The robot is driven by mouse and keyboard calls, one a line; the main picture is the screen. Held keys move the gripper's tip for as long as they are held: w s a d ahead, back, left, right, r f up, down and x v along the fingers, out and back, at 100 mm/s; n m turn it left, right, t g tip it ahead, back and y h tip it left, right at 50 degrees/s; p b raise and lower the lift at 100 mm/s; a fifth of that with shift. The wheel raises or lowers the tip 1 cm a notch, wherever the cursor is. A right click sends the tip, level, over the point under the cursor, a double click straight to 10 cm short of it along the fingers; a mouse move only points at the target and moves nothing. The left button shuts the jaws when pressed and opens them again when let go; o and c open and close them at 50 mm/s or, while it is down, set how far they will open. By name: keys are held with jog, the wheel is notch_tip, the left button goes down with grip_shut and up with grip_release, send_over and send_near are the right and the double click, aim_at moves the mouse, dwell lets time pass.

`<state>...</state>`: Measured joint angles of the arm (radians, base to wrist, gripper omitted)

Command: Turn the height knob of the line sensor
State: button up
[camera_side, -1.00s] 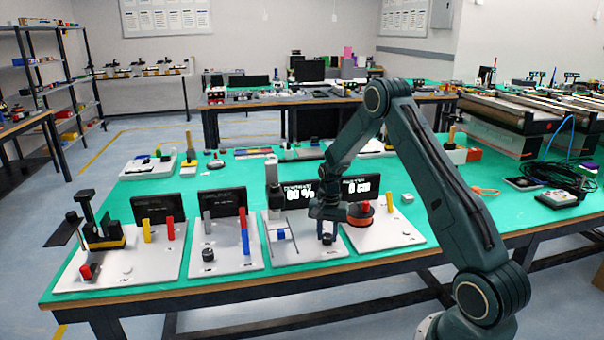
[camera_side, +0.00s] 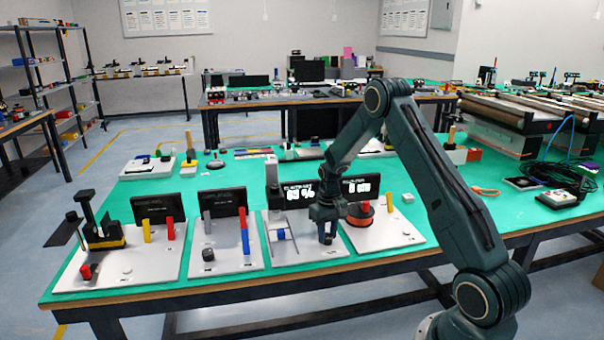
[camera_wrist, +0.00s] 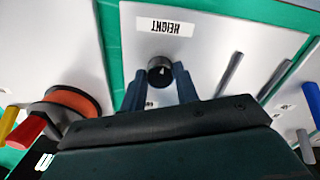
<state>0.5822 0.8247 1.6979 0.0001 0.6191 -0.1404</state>
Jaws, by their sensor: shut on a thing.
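The height knob (camera_wrist: 160,72) is a round black knob with a pale pointer mark on its top, on a light grey panel. A label reading HEIGHT (camera_wrist: 165,27) is printed beside it, upside down in the wrist view. My gripper (camera_wrist: 160,80) is shut on the knob, one finger on each side. In the side view my gripper (camera_side: 327,230) points down at the panel (camera_side: 300,250), and its fingers mostly hide the knob. A small dark display (camera_side: 300,194) with white percent digits stands behind the panel.
An orange-red spool (camera_side: 360,214) stands close to the right of my gripper, with another lit display (camera_side: 359,187) behind it. More panels with coloured posts stand further left.

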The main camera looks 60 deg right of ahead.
aim_at(327, 235)
jog(key=shift+n, duration=0.6)
jog(key=o, duration=1)
jog(key=shift+c, duration=0.2)
jog(key=shift+r, duration=0.1)
notch_tip(327, 235, up, 14)
dwell(0.3)
